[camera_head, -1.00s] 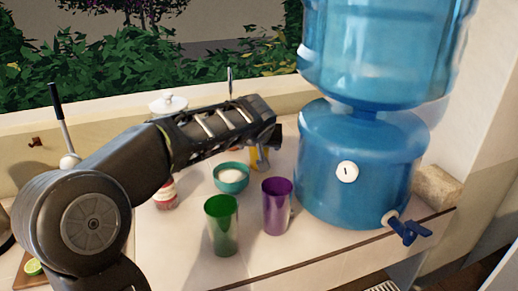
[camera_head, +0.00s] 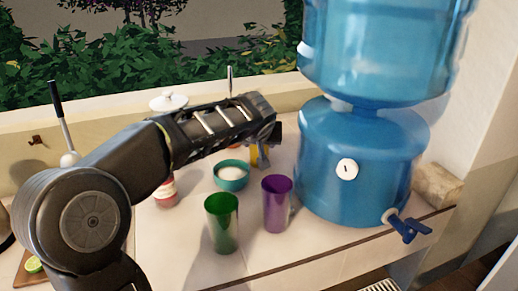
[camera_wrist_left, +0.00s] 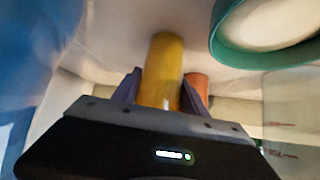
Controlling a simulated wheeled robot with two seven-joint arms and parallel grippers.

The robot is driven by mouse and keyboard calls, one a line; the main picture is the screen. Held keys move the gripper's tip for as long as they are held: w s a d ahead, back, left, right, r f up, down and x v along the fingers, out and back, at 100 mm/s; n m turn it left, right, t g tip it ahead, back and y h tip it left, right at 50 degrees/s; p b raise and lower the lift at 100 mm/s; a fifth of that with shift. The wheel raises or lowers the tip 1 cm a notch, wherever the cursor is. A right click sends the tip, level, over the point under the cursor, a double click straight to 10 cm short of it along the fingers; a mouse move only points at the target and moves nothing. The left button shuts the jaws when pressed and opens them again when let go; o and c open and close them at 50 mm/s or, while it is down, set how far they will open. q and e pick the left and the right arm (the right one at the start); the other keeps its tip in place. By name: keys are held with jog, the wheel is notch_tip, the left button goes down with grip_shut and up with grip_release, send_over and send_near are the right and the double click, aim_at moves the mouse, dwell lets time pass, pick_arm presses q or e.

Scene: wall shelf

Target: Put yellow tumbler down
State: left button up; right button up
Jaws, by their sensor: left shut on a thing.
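The yellow tumbler (camera_wrist_left: 162,72) stands between the two fingers of my left gripper (camera_wrist_left: 160,92) in the left wrist view, and the gripper is shut on it. In the head view the yellow tumbler (camera_head: 258,156) shows only in part, mostly hidden behind my left gripper (camera_head: 268,148). It is behind the purple tumbler and just right of the teal bowl. Whether its base touches the counter is hard to tell. My right gripper is not in view.
A green tumbler (camera_head: 222,224) and a purple tumbler (camera_head: 277,205) stand in front on the counter. A teal bowl (camera_head: 232,184) with white contents is close by. A large blue water dispenser (camera_head: 350,190) stands right. An orange thing (camera_wrist_left: 197,84) is behind the tumbler.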

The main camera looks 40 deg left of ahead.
pick_arm(q)
grip_shut()
jog(key=shift+r, duration=0.1)
notch_tip(320, 180, up, 10)
dwell(0.6)
dwell(0.5)
